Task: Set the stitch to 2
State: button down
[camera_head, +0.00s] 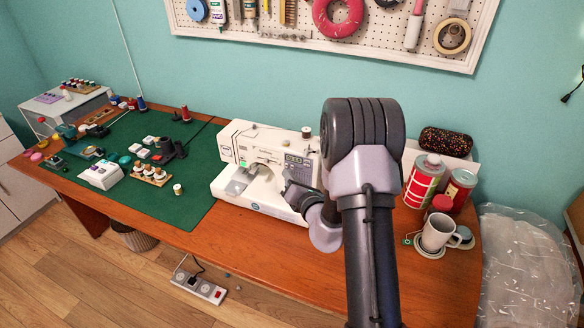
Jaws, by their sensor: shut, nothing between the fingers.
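A white sewing machine (237,146) stands on the wooden table, at the right edge of the green mat. Its front shows a small green-lit display at the left and a grey panel with small markings at the right. The stitch control cannot be made out at this size, and my arm covers the right end of the machine. My gripper (287,182) is shut and empty at the front of the machine, below the grey panel. I cannot tell whether it touches the machine.
The green mat (190,205) to the left holds thread spools, a white box (102,175) and small tools. Red tins (424,180) and a white mug (437,232) stand at the right. A pegboard (400,40) hangs behind. The table front below the machine is clear.

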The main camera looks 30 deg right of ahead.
dwell(0.4)
jog(key=shift+w+d, duration=0.25)
jog(key=shift+d, duration=0.1)
jog(key=shift+w+d+p, duration=0.15)
jog(key=shift+d+p, duration=0.05)
jog(key=shift+p, duration=0.15)
dwell(0.3)
jog(key=shift+s+a, duration=0.4)
jog(key=shift+a, duration=0.15)
jog(key=s+a, duration=0.1)
jog(key=a, duration=0.1)
jog(key=s+a+b, duration=0.1)
jog(key=s+a, duration=0.1)
dwell(0.5)
